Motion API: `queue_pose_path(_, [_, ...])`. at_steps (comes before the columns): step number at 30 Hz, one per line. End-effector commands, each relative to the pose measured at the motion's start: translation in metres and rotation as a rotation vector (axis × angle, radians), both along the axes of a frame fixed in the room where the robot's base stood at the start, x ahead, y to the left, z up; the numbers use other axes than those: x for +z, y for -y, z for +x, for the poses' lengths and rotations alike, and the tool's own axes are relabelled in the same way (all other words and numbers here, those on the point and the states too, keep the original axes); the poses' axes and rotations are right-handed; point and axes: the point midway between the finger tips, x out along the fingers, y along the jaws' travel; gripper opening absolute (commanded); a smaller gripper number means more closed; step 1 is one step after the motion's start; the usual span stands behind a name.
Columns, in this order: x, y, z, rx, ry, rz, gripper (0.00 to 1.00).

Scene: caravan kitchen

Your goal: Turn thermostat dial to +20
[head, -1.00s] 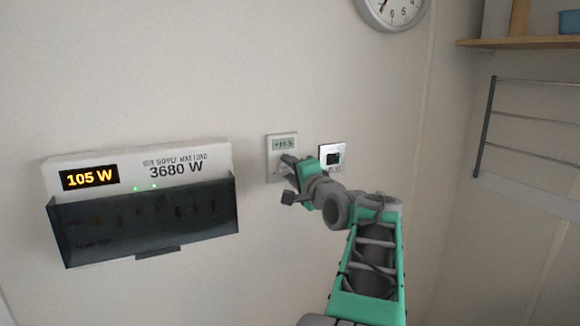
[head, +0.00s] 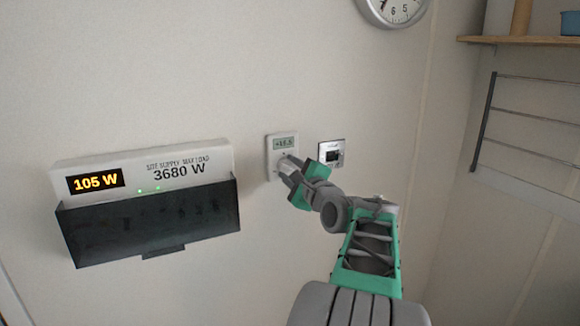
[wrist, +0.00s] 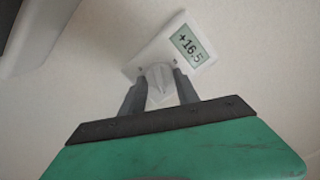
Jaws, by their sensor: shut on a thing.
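The white thermostat (head: 271,160) is on the wall in the middle of the head view, with a small grey-green display (head: 284,142) at its top. In the wrist view the display (wrist: 188,45) reads +16.5. The pale dial (wrist: 158,80) is below the display, between the fingers. My gripper (head: 287,168) reaches it from the lower right and is shut on the dial, one finger on each side. In the head view my gripper hides most of the dial.
A light switch or socket plate (head: 331,153) is just right of the thermostat, close to my gripper. A power unit (head: 140,165) showing 105 W, with a dark tray (head: 150,225), projects from the wall at left. A wire rack (head: 535,85) and shelf (head: 530,39) are at right.

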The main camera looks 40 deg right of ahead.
Motion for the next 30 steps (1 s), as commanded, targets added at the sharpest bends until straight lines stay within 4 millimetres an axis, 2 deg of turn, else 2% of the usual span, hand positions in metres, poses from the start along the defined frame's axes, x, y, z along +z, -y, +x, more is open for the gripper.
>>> queue_pose_path(15, [0.0002,0.0000,0.0000,0.000,0.006,0.018,0.00])
queue_pose_path(16, [0.0002,0.0000,0.0000,0.000,0.006,0.018,0.40])
queue_pose_path(23, [0.0000,-0.0001,0.0000,0.000,0.006,0.018,0.58])
queue_pose_path(30, [-0.0002,-0.0003,-0.0009,0.000,0.006,0.018,0.58])
